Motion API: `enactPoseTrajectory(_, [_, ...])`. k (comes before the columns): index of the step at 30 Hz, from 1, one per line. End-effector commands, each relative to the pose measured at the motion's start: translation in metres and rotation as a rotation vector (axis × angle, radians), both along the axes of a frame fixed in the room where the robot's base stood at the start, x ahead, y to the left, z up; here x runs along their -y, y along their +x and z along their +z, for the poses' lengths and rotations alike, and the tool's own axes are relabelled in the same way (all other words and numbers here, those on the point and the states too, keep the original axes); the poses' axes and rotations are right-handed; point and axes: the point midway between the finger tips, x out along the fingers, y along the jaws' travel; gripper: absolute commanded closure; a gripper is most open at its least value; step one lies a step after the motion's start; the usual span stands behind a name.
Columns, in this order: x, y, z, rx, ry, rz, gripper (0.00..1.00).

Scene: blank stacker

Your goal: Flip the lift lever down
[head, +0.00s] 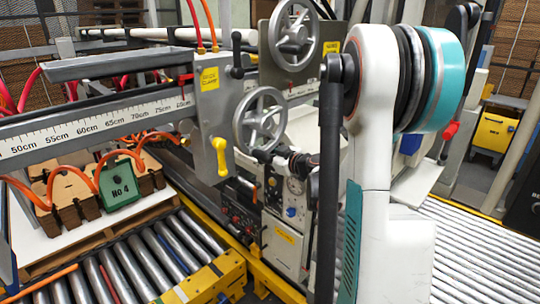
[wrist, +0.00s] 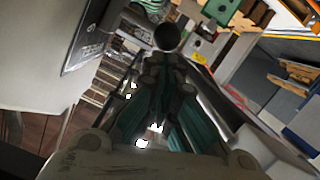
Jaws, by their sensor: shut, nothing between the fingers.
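My gripper (wrist: 166,68) is shut and empty in the wrist view, its dark fingers drawn together. A round black knob (wrist: 167,37) shows just beyond the fingertips; it looks like a lever's end, but I cannot tell whether they touch. In the head view my gripper (head: 292,164) is small and partly hidden by my own arm, in front of the grey control panel (head: 283,240). Two other levers show on the grey housing: a yellow one (head: 219,156) hanging down and a black one (head: 237,55) standing upright. No readable label tells which is the lift lever.
Two handwheels (head: 258,120) (head: 294,34) stand close above my gripper. A scale rail (head: 90,125) runs left. Wooden blanks (head: 70,200) and a green block (head: 119,184) lie on a white board. Roller conveyors (head: 130,265) (head: 480,250) lie on both sides.

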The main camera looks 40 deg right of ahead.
Motion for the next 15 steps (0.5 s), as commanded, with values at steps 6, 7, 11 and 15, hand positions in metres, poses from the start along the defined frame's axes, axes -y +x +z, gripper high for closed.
enactPoseTrajectory(6, [-0.006,0.001,-0.017,0.005,-0.067,0.000,1.00])
enactPoseTrajectory(7, [-0.007,0.001,-0.019,0.005,-0.066,0.000,1.00])
enactPoseTrajectory(11, [-0.008,0.001,-0.025,0.005,-0.065,-0.001,1.00])
enactPoseTrajectory(15, [-0.009,0.001,-0.031,0.005,-0.064,-0.001,1.00])
